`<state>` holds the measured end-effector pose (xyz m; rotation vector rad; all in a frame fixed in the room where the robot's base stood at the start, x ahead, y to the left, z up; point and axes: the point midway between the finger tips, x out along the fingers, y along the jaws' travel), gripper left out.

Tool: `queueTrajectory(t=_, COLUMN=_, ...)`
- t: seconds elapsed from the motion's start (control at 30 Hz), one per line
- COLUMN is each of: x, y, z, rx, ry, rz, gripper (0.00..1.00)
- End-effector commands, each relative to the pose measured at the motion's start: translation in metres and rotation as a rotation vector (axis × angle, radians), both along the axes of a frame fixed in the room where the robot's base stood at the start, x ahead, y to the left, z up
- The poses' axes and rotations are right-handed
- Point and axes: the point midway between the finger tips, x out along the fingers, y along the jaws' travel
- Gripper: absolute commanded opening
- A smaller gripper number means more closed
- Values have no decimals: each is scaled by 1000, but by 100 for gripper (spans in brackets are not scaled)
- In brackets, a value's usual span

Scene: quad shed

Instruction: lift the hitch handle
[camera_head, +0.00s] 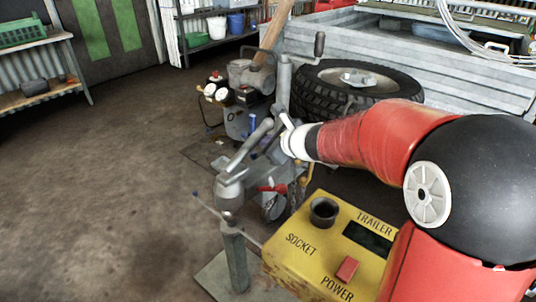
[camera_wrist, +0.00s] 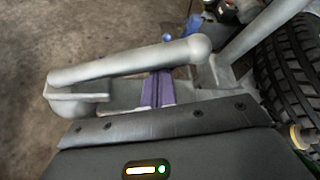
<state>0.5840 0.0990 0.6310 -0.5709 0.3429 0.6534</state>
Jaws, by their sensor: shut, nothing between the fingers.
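The hitch handle (camera_head: 250,146) is a pale grey bar with a rounded end, on the grey trailer coupling (camera_head: 231,185). In the wrist view the handle (camera_wrist: 130,62) runs across the upper middle, sloping up to its round end on the right. My gripper (camera_wrist: 158,88) is shut and empty, with its purple fingers side by side. The fingers run up to the handle's lower edge and pass out of sight behind it, so their tips are hidden. I cannot tell whether they touch it. In the head view my wrist hides most of the gripper.
A yellow socket box (camera_head: 290,262) stands in front, close below my arm. A post (camera_head: 235,262) holds up the coupling. A jockey wheel (camera_head: 273,206), a crank post (camera_head: 284,85) and a spare tyre (camera_head: 355,85) crowd the right and back. The floor (camera_head: 110,180) on the left is clear.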

Motion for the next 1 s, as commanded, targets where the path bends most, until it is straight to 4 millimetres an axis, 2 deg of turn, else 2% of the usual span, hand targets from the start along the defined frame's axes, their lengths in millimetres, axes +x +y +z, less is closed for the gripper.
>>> queueTrajectory(t=0.07, x=-2, y=3, z=2, rx=-48, ry=-55, rz=3, gripper=0)
queueTrajectory(t=0.3, x=-9, y=10, z=29, rx=-186, ry=-193, rz=3, gripper=0)
queueTrajectory(t=0.5, x=-15, y=16, z=44, rx=-190, ry=-194, rz=3, gripper=0)
queueTrajectory(t=1.0, x=-23, y=23, z=57, rx=-278, ry=-281, rz=3, gripper=0)
